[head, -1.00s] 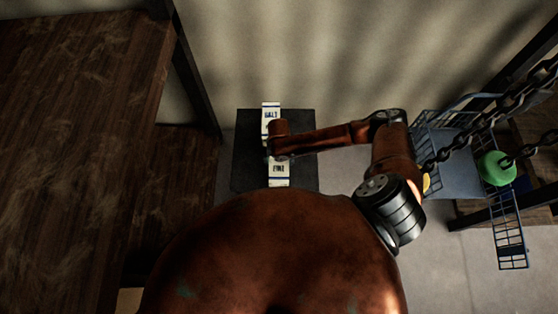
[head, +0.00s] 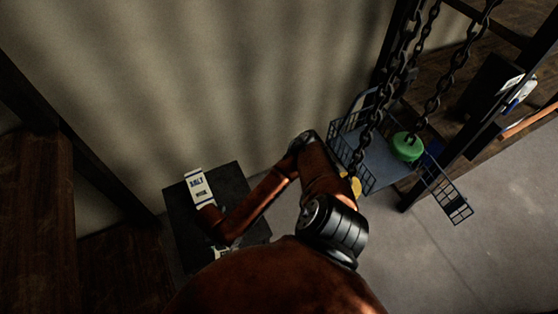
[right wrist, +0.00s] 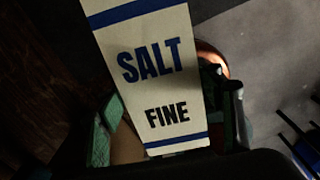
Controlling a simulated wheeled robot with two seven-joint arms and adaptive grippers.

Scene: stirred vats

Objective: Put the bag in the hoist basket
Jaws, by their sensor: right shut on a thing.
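The bag (head: 198,184) is a tall white packet with blue bands, marked SALT and FINE, seen over a dark stand (head: 238,187) in the head view. It fills the middle of the right wrist view (right wrist: 150,60). My right gripper (right wrist: 166,105) is shut on the bag, with fingers on both sides of it. Whether the bag touches the stand cannot be told. The hoist basket (head: 388,165), blue wire with a flat grey-blue floor, hangs from chains to the right. My left gripper is out of view.
A green rounded thing (head: 407,143) is at the basket. Dark chains (head: 365,140) hang in front of it. A second white labelled piece (head: 222,252) shows on the stand, partly hidden. Dark posts and a wooden shelf (head: 470,85) stand at right. Floor is bare at lower right.

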